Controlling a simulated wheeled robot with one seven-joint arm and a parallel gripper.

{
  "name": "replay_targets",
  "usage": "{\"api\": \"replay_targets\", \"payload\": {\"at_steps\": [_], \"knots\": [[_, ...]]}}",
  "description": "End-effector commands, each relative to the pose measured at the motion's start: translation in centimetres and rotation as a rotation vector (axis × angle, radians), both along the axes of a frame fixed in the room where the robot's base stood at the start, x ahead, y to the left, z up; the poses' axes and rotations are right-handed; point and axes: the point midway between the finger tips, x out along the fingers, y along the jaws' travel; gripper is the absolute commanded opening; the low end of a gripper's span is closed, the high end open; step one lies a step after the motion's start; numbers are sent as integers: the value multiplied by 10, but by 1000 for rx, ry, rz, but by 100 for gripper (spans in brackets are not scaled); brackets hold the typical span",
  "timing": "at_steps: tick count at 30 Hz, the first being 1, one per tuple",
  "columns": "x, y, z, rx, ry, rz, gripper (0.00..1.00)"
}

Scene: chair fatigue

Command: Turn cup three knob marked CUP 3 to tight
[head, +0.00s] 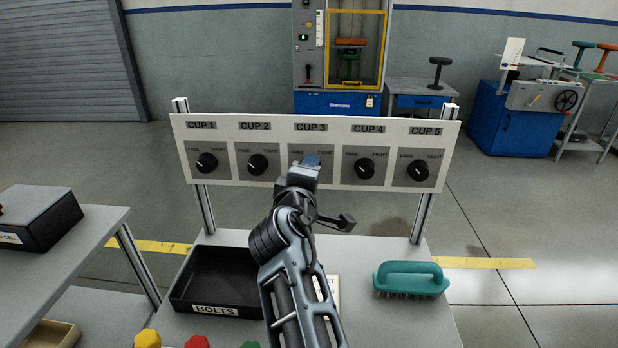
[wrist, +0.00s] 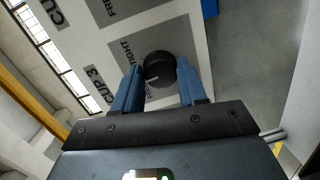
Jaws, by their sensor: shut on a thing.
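The long white panel (head: 222,127) carries a row of black knobs with FREE and TIGHT marks. The CUP 3 label (head: 311,127) is in its middle. In the head view my gripper (head: 311,162) covers the knob below that label. In the wrist view the black CUP 3 knob (wrist: 159,68) sits between my two blue fingers, and my gripper (wrist: 157,86) is shut on it. A pale pointer line on the knob faces away from the TIGHT mark, toward the partly hidden FREE mark.
The CUP 2 knob (head: 257,164) and CUP 4 knob (head: 364,168) flank my gripper closely. Below are a black BOLTS tray (head: 213,310) and a teal brush (head: 411,278) on the grey table (head: 395,325). Metal posts (head: 423,218) hold the panel.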

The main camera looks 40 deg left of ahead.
Motion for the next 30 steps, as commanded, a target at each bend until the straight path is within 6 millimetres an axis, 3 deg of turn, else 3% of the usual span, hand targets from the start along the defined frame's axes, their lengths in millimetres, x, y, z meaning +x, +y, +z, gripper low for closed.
{"api": "replay_targets", "payload": {"at_steps": [18, 30], "knots": [[1, -2, -5, 484, 303, -2, 11], [1, -2, -5, 680, 424, -2, 11]]}}
